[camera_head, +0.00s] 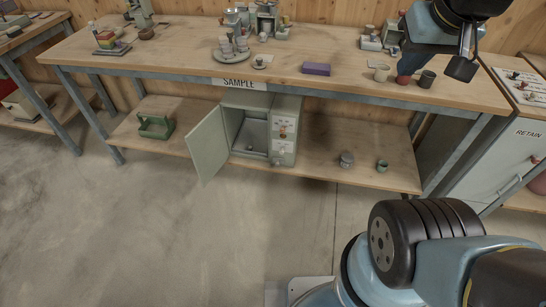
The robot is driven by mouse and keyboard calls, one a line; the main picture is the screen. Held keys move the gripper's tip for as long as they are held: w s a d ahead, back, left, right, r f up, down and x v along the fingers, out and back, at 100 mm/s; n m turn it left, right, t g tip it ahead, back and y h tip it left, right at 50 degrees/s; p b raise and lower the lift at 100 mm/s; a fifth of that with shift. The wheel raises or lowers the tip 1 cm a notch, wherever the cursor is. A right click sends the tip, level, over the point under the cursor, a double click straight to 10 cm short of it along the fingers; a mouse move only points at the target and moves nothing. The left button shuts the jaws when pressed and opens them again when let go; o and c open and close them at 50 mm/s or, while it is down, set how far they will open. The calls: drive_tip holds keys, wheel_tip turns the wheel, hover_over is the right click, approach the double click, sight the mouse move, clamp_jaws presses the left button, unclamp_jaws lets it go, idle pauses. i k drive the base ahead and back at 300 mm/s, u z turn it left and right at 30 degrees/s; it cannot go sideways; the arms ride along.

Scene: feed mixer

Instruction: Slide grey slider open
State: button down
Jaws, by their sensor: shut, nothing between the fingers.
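My gripper (462,67) is at the upper right, above the right end of the workbench, pointing down. Its fingers are shut with nothing between them. I cannot pick out the grey slider for certain. A small grey device with knobs (371,43) stands at the back of the bench, left of my gripper and partly hidden behind my arm. Another grey apparatus (268,20) stands at the back middle of the bench.
On the bench below my gripper are a dark cup (427,79), a beige cup (382,73) and a reddish object (404,77). A purple block (316,69) lies further left. The cabinet door (209,145) under the bench stands open.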

sight(278, 160)
drive_tip(key=u, duration=0.05)
drive_tip(key=k, duration=0.75)
drive_tip(key=u, duration=1)
drive_tip(key=i, duration=1.15)
drive_tip(key=z, duration=0.95)
drive_tip(key=i, duration=0.2)
